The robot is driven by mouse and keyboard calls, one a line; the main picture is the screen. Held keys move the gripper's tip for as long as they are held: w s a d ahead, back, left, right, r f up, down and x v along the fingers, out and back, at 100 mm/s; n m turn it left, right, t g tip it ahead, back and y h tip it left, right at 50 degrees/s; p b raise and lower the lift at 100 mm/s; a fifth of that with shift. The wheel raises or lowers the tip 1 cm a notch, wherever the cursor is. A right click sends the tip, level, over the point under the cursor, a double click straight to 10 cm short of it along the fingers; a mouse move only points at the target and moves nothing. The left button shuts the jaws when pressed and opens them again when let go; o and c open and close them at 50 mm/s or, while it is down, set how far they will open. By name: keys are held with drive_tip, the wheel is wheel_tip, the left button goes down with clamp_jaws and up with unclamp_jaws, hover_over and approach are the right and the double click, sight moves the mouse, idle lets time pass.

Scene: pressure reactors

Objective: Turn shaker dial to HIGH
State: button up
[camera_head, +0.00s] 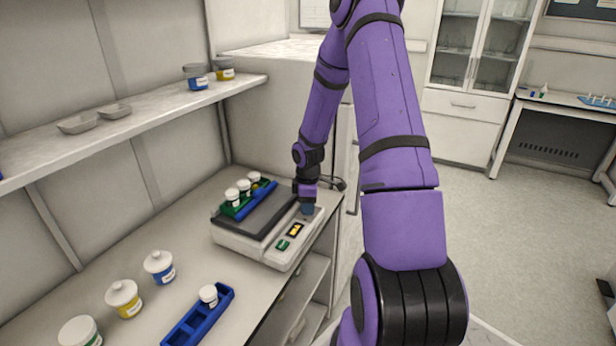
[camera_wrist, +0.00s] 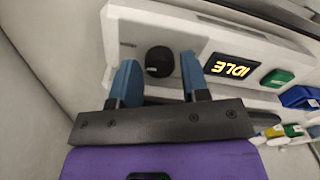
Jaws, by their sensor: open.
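The shaker (camera_head: 262,232) is a light grey box with a dark platform on the bench. Its front panel carries a lit display (camera_head: 296,230) and a green button (camera_head: 282,245). In the wrist view the display (camera_wrist: 232,68) reads IDLE, upside down, with the green button (camera_wrist: 277,78) beside it. The black round dial (camera_wrist: 159,61) is on the panel left of the display. My gripper (camera_wrist: 158,75) is open, its blue fingertips on either side of the dial in the picture; I cannot tell whether they touch it. In the head view my gripper (camera_head: 307,208) hides the dial.
A blue rack (camera_head: 200,318) with one jar and several loose jars (camera_head: 124,298) stand nearer on the bench. A shelf (camera_head: 140,122) with dishes and jars hangs at left. Open floor lies to the right.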

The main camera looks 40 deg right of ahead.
wheel_tip(320, 180, up, 10)
drive_tip(key=shift+r, duration=0.2)
idle(0.3)
